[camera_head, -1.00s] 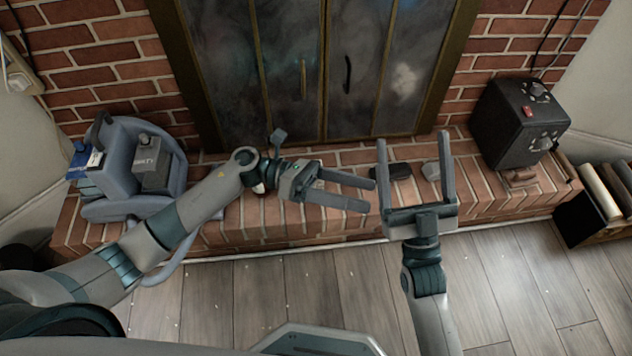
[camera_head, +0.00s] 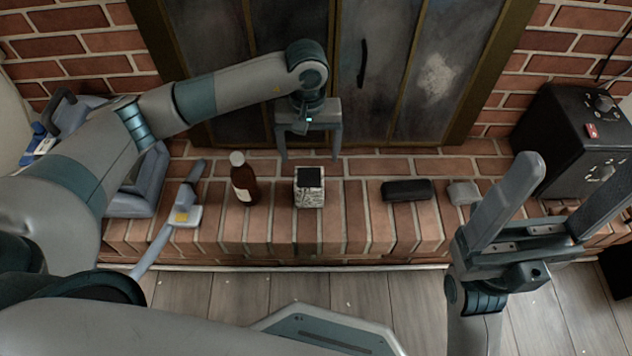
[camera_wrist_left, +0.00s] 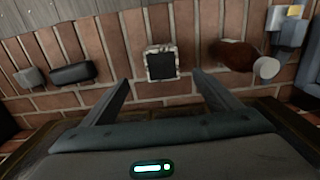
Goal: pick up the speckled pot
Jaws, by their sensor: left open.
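The speckled pot (camera_head: 309,198) is a small square black-and-white pot with a dark top, standing on the brick hearth. It also shows in the left wrist view (camera_wrist_left: 161,75), ahead of and between the fingers. My left gripper (camera_head: 309,157) is open and empty, pointing down above and just behind the pot, apart from it. Its two fingers also show in the left wrist view (camera_wrist_left: 163,88). My right gripper (camera_head: 572,180) is open and empty at the right, well away from the pot.
A brown bottle (camera_head: 243,180) stands left of the pot. A black case (camera_head: 407,190) and a small grey block (camera_head: 462,193) lie to the right. A vacuum cleaner (camera_head: 150,180) is at the left and a black box (camera_head: 570,140) at the right. Fireplace doors (camera_head: 370,80) rise close behind.

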